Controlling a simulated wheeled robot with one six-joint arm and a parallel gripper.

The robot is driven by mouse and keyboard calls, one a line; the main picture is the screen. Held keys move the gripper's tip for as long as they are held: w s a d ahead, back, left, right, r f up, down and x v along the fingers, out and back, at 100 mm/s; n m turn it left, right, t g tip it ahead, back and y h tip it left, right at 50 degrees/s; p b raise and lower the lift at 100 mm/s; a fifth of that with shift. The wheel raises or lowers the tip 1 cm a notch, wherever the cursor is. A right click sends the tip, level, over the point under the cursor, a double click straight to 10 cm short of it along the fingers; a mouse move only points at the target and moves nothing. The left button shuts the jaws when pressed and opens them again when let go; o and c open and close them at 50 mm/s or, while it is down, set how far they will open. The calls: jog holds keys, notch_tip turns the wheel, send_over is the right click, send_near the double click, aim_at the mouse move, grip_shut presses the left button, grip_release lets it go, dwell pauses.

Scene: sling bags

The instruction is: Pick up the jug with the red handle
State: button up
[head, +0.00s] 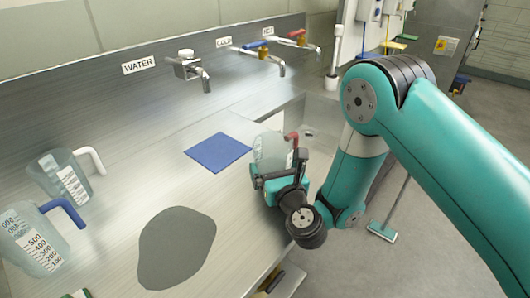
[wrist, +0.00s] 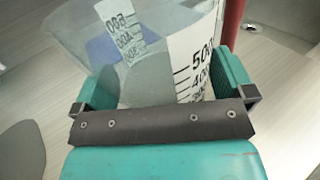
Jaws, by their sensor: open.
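The clear jug with the red handle (head: 268,150) stands upright on the metal counter, beside the sink. Its red handle (head: 292,138) points to the right, away from the blue mat. My gripper (head: 278,172) is at the near side of this jug and hides its lower part. In the wrist view the jug (wrist: 150,45) fills the space between the two green fingers of my gripper (wrist: 168,82), with its printed scale facing me. The red handle (wrist: 232,22) rises just beyond the right finger. The fingers are open; whether either touches the jug I cannot tell.
A white-handled jug (head: 58,172) and a blue-handled jug (head: 34,240) stand at the left. A blue mat (head: 217,152) and a dark grey mat (head: 175,250) lie bare on the counter. Taps (head: 190,69) line the back wall. The sink (head: 308,130) is at the right.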

jog(key=shift+d, duration=0.15)
jog(key=shift+s+a, duration=0.1)
jog(key=shift+a, duration=0.15)
jog(key=c, duration=0.7)
jog(key=shift+c, duration=0.7)
jog(key=shift+r, duration=0.1)
